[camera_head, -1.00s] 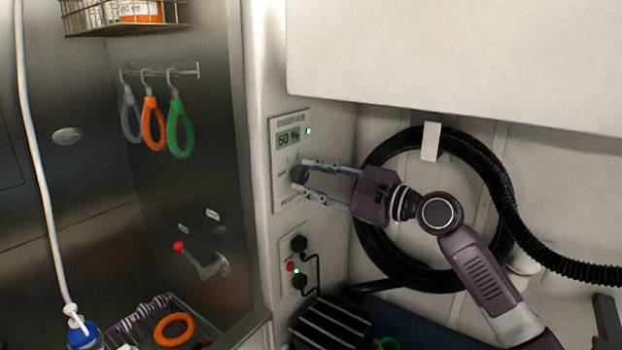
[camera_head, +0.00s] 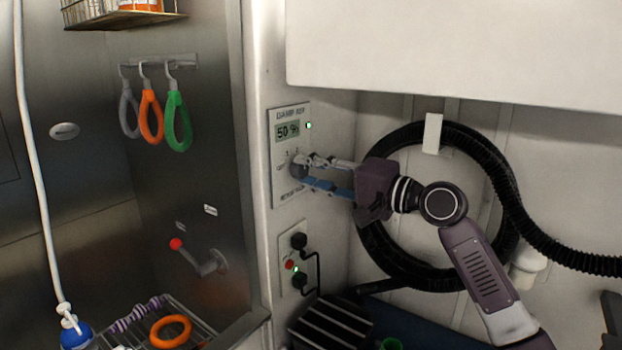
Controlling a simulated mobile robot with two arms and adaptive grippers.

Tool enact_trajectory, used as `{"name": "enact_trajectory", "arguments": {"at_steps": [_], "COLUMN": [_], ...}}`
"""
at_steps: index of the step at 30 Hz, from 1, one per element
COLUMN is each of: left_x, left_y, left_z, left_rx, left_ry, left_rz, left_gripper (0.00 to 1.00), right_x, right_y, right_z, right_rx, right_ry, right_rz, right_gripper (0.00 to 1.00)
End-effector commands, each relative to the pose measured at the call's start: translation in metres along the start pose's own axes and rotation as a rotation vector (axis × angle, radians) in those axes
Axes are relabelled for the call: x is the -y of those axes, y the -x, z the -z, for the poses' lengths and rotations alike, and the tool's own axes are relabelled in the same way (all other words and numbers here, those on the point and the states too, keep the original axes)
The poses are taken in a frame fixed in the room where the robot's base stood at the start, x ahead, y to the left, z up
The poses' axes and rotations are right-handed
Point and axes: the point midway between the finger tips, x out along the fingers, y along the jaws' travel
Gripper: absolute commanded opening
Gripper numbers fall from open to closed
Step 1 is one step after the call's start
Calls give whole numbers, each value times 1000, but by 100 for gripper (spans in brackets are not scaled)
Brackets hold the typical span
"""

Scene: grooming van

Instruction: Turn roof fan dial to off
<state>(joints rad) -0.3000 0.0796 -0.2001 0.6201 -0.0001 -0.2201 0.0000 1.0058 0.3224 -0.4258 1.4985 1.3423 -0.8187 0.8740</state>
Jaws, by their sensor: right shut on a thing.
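The roof fan dial (camera_head: 297,166) is a dark round knob on a pale wall panel (camera_head: 289,190). The panel has a small display (camera_head: 288,131) that appears to read 50 % and a lit green light (camera_head: 308,125) beside it. My right gripper (camera_head: 304,171) reaches in from the right and is shut on the dial, with its fingertips on either side of the knob. The fingers partly cover the dial and the lettering near it, so I cannot tell the dial's setting. My left gripper is not in view.
A coiled black hose (camera_head: 388,262) hangs behind my right arm. A white cabinet (camera_head: 450,60) overhangs above. A steel tub wall (camera_head: 200,100) with hanging loops stands left.

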Motion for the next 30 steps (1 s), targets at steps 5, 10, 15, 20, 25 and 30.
{"name": "enact_trajectory", "arguments": {"at_steps": [5,10,15,20,25,30], "left_x": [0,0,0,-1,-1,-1], "left_y": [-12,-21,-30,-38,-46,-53], "left_z": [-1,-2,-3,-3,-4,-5], "left_rx": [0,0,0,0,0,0], "left_ry": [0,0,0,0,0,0], "left_rz": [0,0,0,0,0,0], "left_gripper": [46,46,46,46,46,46], "right_x": [-4,-4,-5,-5,-5,-5], "right_y": [0,0,0,0,-1,-1], "right_z": [-2,-1,-1,-1,-2,-2], "right_rx": [2,2,3,4,4,5], "right_ry": [166,328,489,642,803,958], "right_rz": [-2,-2,-4,-3,-3,-3], "right_gripper": [4,4,4,4,4,4]}}
